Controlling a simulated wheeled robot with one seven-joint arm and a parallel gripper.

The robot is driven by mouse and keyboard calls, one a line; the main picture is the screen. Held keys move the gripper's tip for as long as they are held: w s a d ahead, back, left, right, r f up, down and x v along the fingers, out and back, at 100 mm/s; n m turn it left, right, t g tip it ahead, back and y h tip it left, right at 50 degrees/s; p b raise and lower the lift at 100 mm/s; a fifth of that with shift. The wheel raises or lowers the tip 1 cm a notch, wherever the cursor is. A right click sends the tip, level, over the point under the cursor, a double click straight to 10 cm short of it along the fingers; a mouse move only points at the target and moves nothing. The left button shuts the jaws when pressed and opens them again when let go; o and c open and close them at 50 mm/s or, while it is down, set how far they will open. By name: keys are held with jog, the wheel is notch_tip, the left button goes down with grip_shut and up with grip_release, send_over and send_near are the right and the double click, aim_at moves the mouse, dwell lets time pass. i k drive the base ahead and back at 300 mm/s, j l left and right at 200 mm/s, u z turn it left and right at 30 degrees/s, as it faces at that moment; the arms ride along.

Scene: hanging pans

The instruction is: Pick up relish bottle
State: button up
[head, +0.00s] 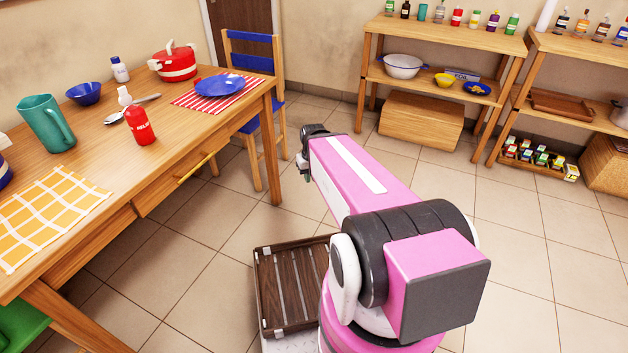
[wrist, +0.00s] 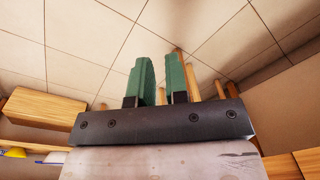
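The relish bottle (head: 141,128) is red with a white cap and a pale label. It stands upright on the wooden table (head: 101,143) at the left of the head view, close to the table's front edge. My gripper (wrist: 161,62) shows two green fingers with a gap between them and nothing in the gap. In the head view my gripper (head: 306,176) is partly hidden by my arm, out over the floor to the right of the table and apart from the bottle. The bottle is not in the wrist view.
Near the bottle are a spoon (head: 134,109), a teal pitcher (head: 45,124), a blue bowl (head: 84,94) and a white bottle (head: 119,69). A red pot (head: 174,66) and blue plate (head: 219,86) stand farther back. A blue-backed chair (head: 252,120) is beside the table; open floor lies right.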

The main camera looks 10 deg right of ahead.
aim_at(137, 120)
jog(key=u, duration=1.4)
